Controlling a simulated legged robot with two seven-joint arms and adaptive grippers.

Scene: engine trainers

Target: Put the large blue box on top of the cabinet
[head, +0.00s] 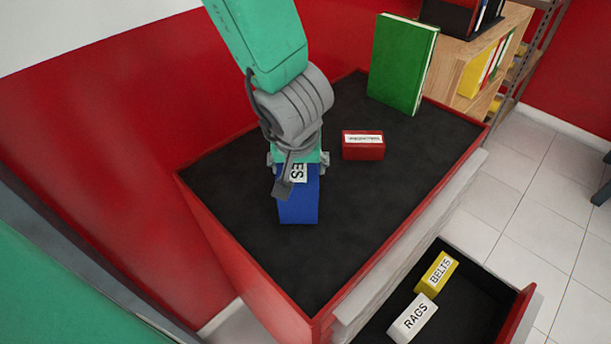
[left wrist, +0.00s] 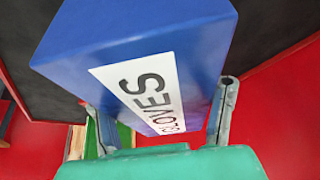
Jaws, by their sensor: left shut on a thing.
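The large blue box (head: 299,208) has a white label, and in the left wrist view the blue box (left wrist: 150,35) fills the top middle, its label reading "GLOVES". My left gripper (head: 298,160) is shut on it, with one finger on each side in the left wrist view (left wrist: 165,115). The box is over the black top of the red cabinet (head: 250,268), near its left part. I cannot tell whether its underside touches the top. My right gripper is not in view.
A small red box (head: 363,150) and an upright green binder (head: 398,65) stand on the cabinet top. An open drawer (head: 515,325) at lower right holds a yellow "BELTS" box (head: 436,274) and a white "RAGS" box (head: 413,318). The front part of the top is clear.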

